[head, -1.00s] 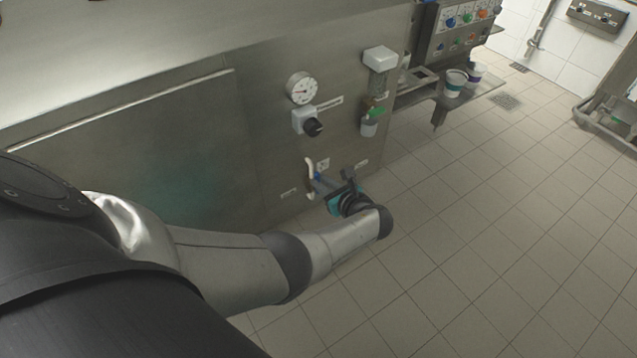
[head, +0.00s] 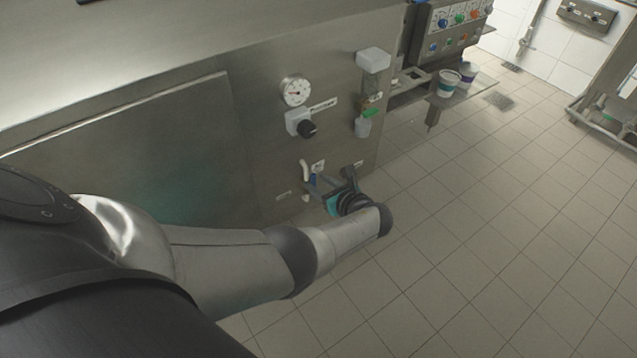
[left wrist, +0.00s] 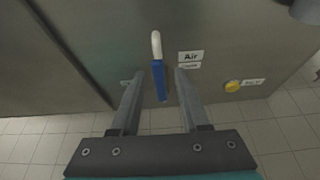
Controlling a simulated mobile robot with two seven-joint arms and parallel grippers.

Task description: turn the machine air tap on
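The air tap shows in the left wrist view as a blue handle (left wrist: 160,82) hanging down below a pale bent pipe (left wrist: 156,44), left of an "Air" label (left wrist: 190,57). In the head view the pale pipe (head: 305,171) is low on the steel machine front. My left gripper (head: 330,182) is just in front of it. In the left wrist view the two fingers (left wrist: 158,78) are apart, with the blue handle seen between them. I see no clear contact; the depth gap is hard to tell. My right gripper is not in view.
Cups (head: 449,84) stand on a shelf. The tiled floor (head: 480,230) at right is clear.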

